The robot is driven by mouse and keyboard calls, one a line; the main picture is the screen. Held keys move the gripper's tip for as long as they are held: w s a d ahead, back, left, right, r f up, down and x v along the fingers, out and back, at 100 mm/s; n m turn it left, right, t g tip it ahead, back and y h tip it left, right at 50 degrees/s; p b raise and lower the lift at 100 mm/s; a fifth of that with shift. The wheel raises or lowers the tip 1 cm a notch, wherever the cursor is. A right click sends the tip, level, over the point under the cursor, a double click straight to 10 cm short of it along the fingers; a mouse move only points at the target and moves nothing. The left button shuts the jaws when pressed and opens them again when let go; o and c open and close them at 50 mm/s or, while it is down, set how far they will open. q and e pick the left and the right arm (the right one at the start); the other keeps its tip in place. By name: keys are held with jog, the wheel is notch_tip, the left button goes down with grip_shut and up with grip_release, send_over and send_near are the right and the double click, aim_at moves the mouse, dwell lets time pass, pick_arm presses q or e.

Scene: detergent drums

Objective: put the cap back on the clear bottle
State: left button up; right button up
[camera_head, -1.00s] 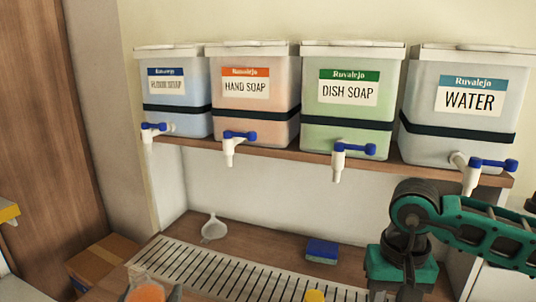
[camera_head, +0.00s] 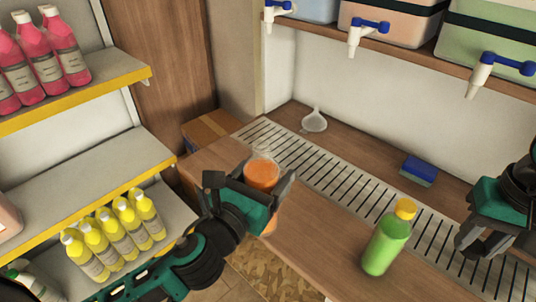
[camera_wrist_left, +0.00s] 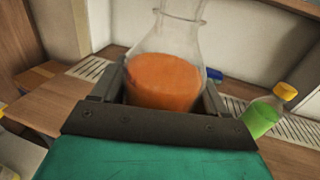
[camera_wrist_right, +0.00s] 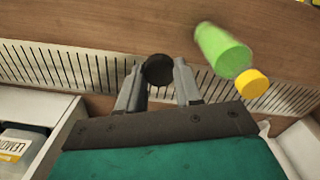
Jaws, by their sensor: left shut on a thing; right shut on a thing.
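The clear bottle (camera_head: 262,174), part filled with orange liquid, is held upright by my left gripper (camera_head: 258,190) over the counter's left end. It also fills the middle of the left wrist view (camera_wrist_left: 165,80), where its rim is cut off at the top. No cap shows on it in the head view. My right gripper (camera_head: 484,243), at the right of the head view, is shut on a round black cap (camera_wrist_right: 158,70), seen between its fingertips in the right wrist view. The cap cannot be made out in the head view.
A green bottle with a yellow cap (camera_head: 387,240) stands on the counter between my grippers. A funnel (camera_head: 315,121) and a blue sponge (camera_head: 419,170) lie behind the slotted grate (camera_head: 345,182). Shelves with pink bottles (camera_head: 62,45) and yellow bottles (camera_head: 112,235) are at left.

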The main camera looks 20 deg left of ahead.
pick_arm(q)
jog(key=s+d+m+g+h, duration=0.1)
jog(key=d+m+g+h, duration=0.3)
jog(key=d+h, duration=0.5)
jog(key=d+r+m, duration=0.1)
jog(key=d+m, duration=0.1)
jog(key=d, duration=0.1)
jog(key=shift+m, duration=0.3)
jog(key=shift+f, duration=0.1)
pick_arm(e)
jog(key=shift+a+r, duration=0.1)
jog(key=s+a+r+n, duration=0.1)
jog(key=a+r+n, duration=0.2)
jog(key=a+r, duration=0.6)
jog(key=s+a+r+n, duration=0.1)
jog(key=a+r+n, duration=0.3)
jog(key=a+r, duration=0.5)
jog(key=a, duration=0.7)
jog(key=shift+r, duration=0.3)
jog(key=shift+f, duration=0.15)
jog(key=shift+f, duration=1.9)
jog(key=shift+s, duration=0.1)
